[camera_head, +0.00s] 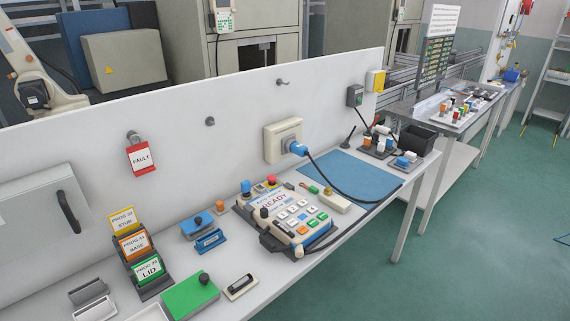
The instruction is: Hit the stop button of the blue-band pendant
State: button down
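A pale grey pendant (286,206) lies face up on the white bench, tilted in the picture. It has a screen reading READY, rows of white, green and orange keys, and blue along its front right edge. A red button (271,181) shows at its back edge; I cannot tell whether it is fixed to the pendant. A blue knob (246,187) stands at its back left corner and a black knob (264,213) on its left side. The key labels are too small to read, so I cannot tell which one is marked stop. My gripper is not in view.
A black cable runs from a blue plug (297,148) on the wall box past the blue mat (351,177). Program cards (135,243) and a green box (190,298) stand left of the pendant. A red FAULT tag (141,157) hangs on the white panel. Floor in front is clear.

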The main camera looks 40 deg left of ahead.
aim_at(272, 177)
jog(key=i, duration=1.1)
jog(key=u, duration=3.1)
jog(key=i, duration=0.6)
jog(key=z, duration=0.2)
